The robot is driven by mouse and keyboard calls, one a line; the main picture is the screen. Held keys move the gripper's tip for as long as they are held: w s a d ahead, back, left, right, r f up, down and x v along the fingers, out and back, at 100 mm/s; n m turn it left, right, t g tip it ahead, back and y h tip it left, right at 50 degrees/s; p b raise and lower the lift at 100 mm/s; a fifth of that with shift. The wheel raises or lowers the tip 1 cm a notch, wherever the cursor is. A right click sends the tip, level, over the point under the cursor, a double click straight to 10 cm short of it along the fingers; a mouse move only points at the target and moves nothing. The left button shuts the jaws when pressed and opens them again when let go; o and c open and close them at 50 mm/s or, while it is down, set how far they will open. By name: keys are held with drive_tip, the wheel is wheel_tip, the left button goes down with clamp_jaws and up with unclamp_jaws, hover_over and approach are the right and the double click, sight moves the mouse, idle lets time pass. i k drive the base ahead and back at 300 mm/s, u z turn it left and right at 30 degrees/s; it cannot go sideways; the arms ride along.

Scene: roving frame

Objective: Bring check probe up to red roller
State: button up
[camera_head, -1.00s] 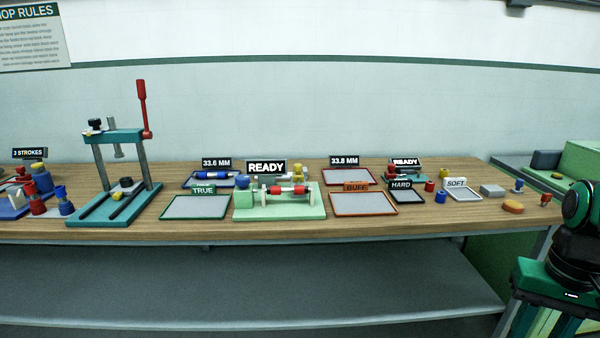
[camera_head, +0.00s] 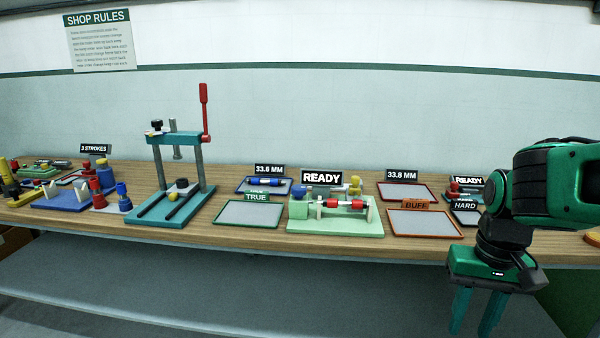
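The red roller (camera_head: 346,204) lies level between the supports of a pale green fixture (camera_head: 312,226), under a READY sign (camera_head: 322,177). A blue knob (camera_head: 298,193) sits at the fixture's left end and a yellow-topped piece (camera_head: 355,186) stands behind its right part. I cannot tell which piece is the check probe. My gripper (camera_head: 474,326) hangs in front of the bench edge, to the right of the fixture and nearer me. Its green fingers are apart with nothing seen between them; the tips are near the bottom of the picture.
Trays marked TRUE (camera_head: 240,214) and BUFF (camera_head: 424,223) flank the fixture. A blue roller (camera_head: 266,182) lies in the 33.6 MM tray; the 33.8 MM tray (camera_head: 407,193) is empty. A teal press (camera_head: 160,214) with a tall red lever stands left.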

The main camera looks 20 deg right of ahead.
sight(354, 189)
drive_tip(key=u, duration=0.2)
drive_tip(key=i, duration=1.05)
drive_tip(key=z, duration=0.65)
drive_tip(key=i, duration=0.45)
drive_tip(key=z, duration=0.25)
